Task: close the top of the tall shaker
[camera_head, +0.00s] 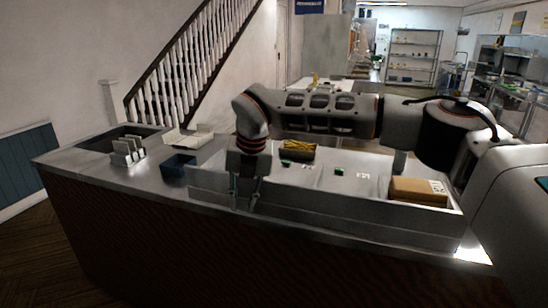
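My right gripper (247,192) hangs from the arm that comes in from the right. It points down at the front left part of the long metal tray (330,209). Its two fingers look apart, and I see nothing between them. I cannot make out the tall shaker or its top. The arm and gripper cover part of the counter and tray. My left gripper is not in view.
A rack with several upright pale pieces (127,151), a dark blue bin (179,168) and an open pale carton (188,138) stand left on the counter. The tray holds a cardboard box (418,191), a yellow-filled container (298,149) and small green pieces (339,171).

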